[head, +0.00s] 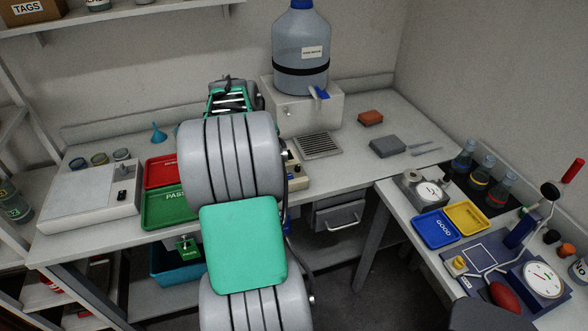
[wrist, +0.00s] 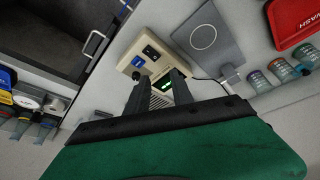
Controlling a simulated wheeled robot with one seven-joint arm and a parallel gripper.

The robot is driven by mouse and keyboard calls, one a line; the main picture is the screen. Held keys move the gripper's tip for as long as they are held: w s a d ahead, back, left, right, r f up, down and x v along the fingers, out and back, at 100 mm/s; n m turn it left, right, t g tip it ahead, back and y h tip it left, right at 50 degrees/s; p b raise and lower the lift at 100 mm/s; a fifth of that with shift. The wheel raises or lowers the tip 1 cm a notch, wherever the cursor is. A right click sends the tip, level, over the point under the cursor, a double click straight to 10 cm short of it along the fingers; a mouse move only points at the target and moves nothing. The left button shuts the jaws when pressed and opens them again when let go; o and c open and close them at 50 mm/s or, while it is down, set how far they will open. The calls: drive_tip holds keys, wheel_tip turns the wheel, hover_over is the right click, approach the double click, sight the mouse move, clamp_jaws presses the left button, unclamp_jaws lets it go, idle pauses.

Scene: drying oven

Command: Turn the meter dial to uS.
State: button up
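In the head view only the meter's right edge (head: 297,172) shows; my arm hides the rest. My gripper (wrist: 158,84) is open, its two dark fingers apart in front of the meter, with nothing seen between them. I cannot tell whether they touch it.
A grey plate with a ring (wrist: 203,36) is beside the meter in the wrist view. In the head view, red and green trays (head: 165,205) are left of my arm. A drain grate (head: 317,145) and a large water bottle (head: 301,50) are at the back.

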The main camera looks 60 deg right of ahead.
drive_tip(key=m, duration=0.2)
approach(297, 167)
drive_tip(key=shift+w+f+g, duration=0.3)
drive_tip(key=shift+w+g, duration=0.05)
drive_tip(key=shift+g, duration=0.05)
drive_tip(key=p+x, duration=0.1)
drive_tip(key=x, duration=0.5)
drive_tip(key=shift+s+d+f+p, duration=0.1)
drive_tip(key=shift+d+f+p, duration=0.1)
drive_tip(key=shift+d+p, duration=0.1)
drive_tip(key=shift+d+f, duration=0.2)
drive_tip(key=shift+f, duration=0.3)
clamp_jaws()
